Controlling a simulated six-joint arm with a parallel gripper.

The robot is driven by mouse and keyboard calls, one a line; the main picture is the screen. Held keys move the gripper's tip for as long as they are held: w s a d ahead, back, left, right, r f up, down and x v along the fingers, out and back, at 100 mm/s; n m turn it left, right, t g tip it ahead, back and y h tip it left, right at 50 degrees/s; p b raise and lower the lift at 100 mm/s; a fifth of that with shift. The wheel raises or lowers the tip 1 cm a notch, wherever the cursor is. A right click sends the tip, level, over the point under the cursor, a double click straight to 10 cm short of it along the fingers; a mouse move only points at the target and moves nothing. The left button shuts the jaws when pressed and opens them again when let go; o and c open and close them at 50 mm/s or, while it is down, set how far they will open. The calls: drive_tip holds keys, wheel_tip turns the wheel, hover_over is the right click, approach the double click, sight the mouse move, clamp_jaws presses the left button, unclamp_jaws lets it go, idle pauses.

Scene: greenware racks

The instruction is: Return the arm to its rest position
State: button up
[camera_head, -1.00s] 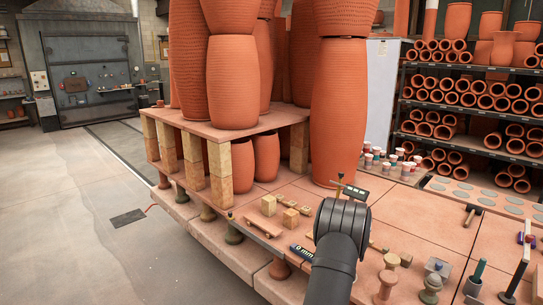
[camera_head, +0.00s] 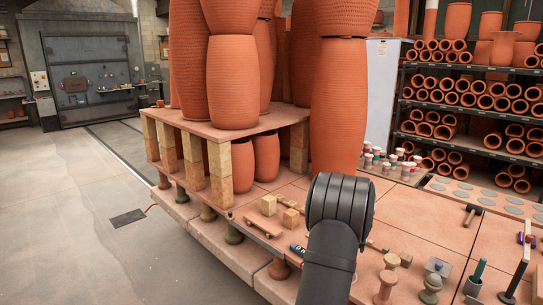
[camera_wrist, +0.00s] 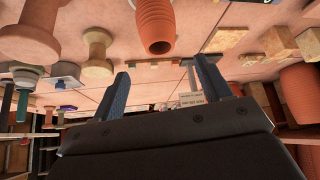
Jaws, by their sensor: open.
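My gripper (camera_wrist: 161,66) shows in the wrist view with its two blue-grey fingers spread wide apart. Nothing is between them, and they touch nothing that I can see. In the head view my dark arm rises over the front of the tiled table (camera_head: 420,217), and its thick rounded joint hides the gripper. The wrist view appears upside down, with the table surface (camera_wrist: 180,15) along the top. A ribbed terracotta vessel (camera_wrist: 155,20) stands out at its top middle, beyond the fingers.
Tall terracotta vessels (camera_head: 340,100) stand close behind my arm. A raised shelf (camera_head: 222,127) on block posts (camera_head: 220,172) is at left. Small blocks (camera_head: 290,217), spools (camera_head: 388,283) and a hammer (camera_head: 473,212) lie on the table. Open floor (camera_head: 70,220) is at far left.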

drive_tip(key=x, duration=1.1)
wheel_tip(320, 180, up, 10)
drive_tip(key=shift+r, duration=0.1)
drive_tip(key=s+a+r, duration=0.2)
drive_tip(key=s+a, duration=0.4)
drive_tip(key=a, duration=0.5)
drive_tip(key=s+a+r, duration=0.2)
drive_tip(key=s+a, duration=0.4)
drive_tip(key=a, duration=0.5)
drive_tip(key=s+d+m, duration=0.1)
drive_tip(key=s+d, duration=0.1)
drive_tip(key=d, duration=0.6)
drive_tip(key=s+d+m+h, duration=0.1)
drive_tip(key=s+d+m, duration=0.1)
drive_tip(key=d, duration=0.7)
drive_tip(key=shift+s+d+f+g, duration=0.15)
drive_tip(key=shift+s+d+g, duration=0.25)
drive_tip(key=shift+s, duration=0.45)
drive_tip(key=shift+a, duration=0.1)
